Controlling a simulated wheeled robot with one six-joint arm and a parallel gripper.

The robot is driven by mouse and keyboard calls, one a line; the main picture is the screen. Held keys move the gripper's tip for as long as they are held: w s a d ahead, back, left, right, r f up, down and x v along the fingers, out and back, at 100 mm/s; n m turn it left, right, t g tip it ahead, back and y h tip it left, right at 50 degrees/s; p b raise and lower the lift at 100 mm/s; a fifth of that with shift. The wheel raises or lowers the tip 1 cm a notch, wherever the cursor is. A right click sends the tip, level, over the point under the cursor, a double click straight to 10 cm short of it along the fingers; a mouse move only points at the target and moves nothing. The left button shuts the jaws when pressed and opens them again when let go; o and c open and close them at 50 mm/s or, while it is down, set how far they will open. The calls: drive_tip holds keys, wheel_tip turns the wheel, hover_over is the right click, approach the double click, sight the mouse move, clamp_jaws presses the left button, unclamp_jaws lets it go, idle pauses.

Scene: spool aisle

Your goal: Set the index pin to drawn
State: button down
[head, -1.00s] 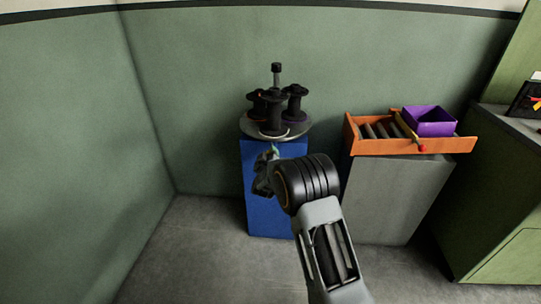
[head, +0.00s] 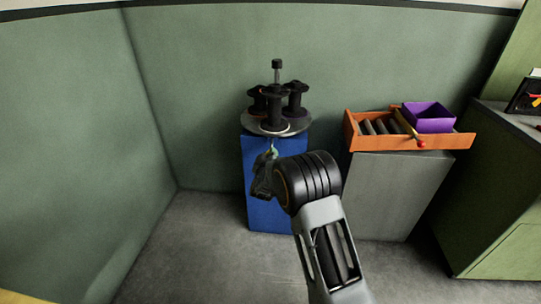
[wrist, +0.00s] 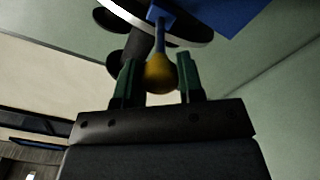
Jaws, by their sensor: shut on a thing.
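The index pin shows in the wrist view as a round yellow knob (wrist: 160,76) on a blue stem under the turntable's edge. My gripper (wrist: 160,88) has its green fingers on either side of the knob and is shut on it. In the head view my gripper (head: 271,155) is just below the front rim of the round grey turntable (head: 297,124), in front of the blue pedestal (head: 272,218). The knob is too small to make out there. How far the pin is drawn cannot be told.
Several black spools (head: 272,105) stand on the turntable around a central post (head: 277,70). To the right, an orange tray (head: 440,144) and a purple box (head: 430,119) rest on a grey block (head: 395,195). A green cabinet (head: 500,220) stands at far right.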

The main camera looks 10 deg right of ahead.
drive_tip(key=c, duration=1)
unclamp_jaws()
drive_tip(key=shift+s+a, duration=0.1)
drive_tip(key=shift+a, duration=0.05)
drive_tip(key=shift+o, duration=1.3)
drive_tip(key=p+v, duration=0.1)
drive_tip(key=v, duration=1.2)
drive_tip(key=shift+s, duration=0.35)
